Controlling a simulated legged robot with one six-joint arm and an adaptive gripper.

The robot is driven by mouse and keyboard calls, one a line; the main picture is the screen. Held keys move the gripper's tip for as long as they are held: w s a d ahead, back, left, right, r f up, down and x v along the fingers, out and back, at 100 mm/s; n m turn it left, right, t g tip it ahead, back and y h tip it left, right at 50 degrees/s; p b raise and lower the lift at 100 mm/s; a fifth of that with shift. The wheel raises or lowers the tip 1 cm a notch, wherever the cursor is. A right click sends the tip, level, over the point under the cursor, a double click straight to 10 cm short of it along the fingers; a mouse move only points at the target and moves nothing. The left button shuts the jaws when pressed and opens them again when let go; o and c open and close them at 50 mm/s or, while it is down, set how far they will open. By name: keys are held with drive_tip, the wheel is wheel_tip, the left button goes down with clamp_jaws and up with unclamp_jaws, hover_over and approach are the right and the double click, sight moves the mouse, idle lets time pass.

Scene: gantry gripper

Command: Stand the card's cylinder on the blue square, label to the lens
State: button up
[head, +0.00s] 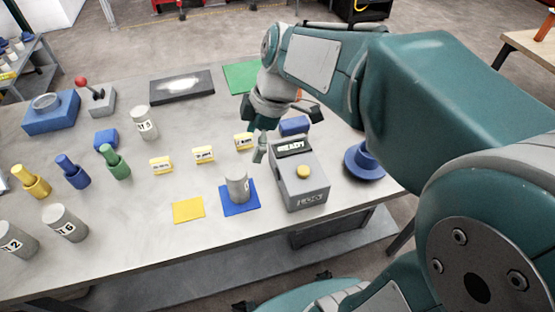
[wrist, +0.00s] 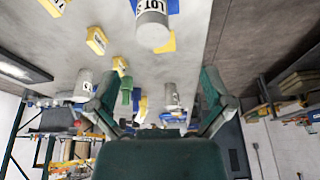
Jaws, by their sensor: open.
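A grey cylinder (head: 237,188) stands upright on the blue square (head: 240,210). Its dark label text shows only partly, on its right side, in the head view. In the wrist view a grey cylinder marked LOT (wrist: 152,20) shows close by; its number is unreadable. My gripper (head: 280,134) is above the table, behind and right of the cylinder, apart from it. In the wrist view my gripper (wrist: 158,103) has its fingers spread with nothing between them. Small yellow cards (head: 203,154) stand in a row; their print is too small to read.
A grey box (head: 302,182) with a READY screen and yellow button stands right of the blue square. A yellow square (head: 188,210) lies to its left. Other lettered cylinders (head: 143,123) and coloured pegs (head: 117,163) stand at left. A blue round piece (head: 366,163) is at right.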

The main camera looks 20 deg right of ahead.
drive_tip(key=s+d+r+m+t+h, duration=0.1)
drive_tip(key=s+d+m+t+h, duration=0.2)
drive_tip(key=s+m, duration=0.8)
drive_tip(key=d+m+t, duration=0.2)
drive_tip(key=m, duration=0.3)
drive_tip(key=shift+h, duration=0.4)
drive_tip(key=shift+d, duration=0.2)
